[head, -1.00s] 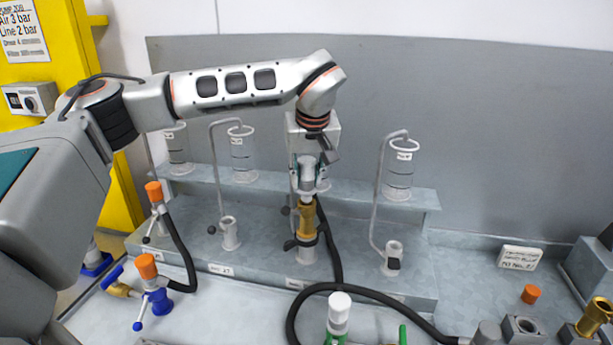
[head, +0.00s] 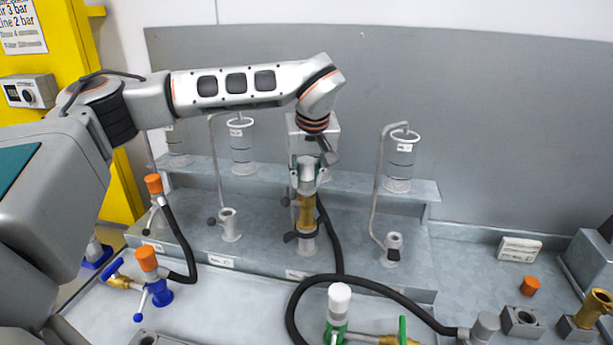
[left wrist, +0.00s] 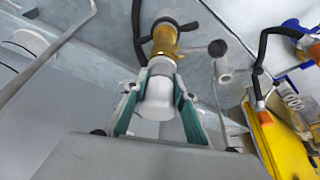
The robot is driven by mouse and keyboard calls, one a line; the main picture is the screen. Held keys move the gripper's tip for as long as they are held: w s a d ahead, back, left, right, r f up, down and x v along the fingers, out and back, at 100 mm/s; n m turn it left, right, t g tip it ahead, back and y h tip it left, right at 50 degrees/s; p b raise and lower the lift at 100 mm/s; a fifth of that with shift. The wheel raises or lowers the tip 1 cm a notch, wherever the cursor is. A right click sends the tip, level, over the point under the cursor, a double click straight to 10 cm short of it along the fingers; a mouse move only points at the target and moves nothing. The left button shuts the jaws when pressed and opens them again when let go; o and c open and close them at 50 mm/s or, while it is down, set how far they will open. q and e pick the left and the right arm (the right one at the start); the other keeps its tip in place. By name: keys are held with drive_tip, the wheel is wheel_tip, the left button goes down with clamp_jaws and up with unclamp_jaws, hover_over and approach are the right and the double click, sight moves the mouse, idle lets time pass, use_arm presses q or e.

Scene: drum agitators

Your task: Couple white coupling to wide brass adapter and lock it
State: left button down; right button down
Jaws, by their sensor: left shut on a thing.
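My left gripper (head: 306,172) is shut on a white coupling (left wrist: 158,92), which shows clearly between its teal fingers in the left wrist view. The coupling sits in line on top of a brass adapter (head: 306,212), also in the left wrist view (left wrist: 165,40), and appears to touch it. Whether it is seated or locked I cannot tell. The adapter stands upright on a grey spigot with black levers (head: 291,237) at its base. My right gripper is not in view.
A black hose (head: 335,245) runs behind the adapter and along the bench. Spigots (head: 393,245) and glass cylinders (head: 398,165) stand on either side. A white-capped green fitting (head: 339,298) is in front. Another brass piece (head: 597,303) stands at far right.

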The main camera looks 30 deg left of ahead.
use_arm(q)
drive_tip(key=shift+f, duration=0.3)
idle(0.4)
drive_tip(key=c, duration=1.6)
unclamp_jaws()
drive_tip(key=shift+o, duration=0.2)
drive_tip(key=shift+r, duration=5)
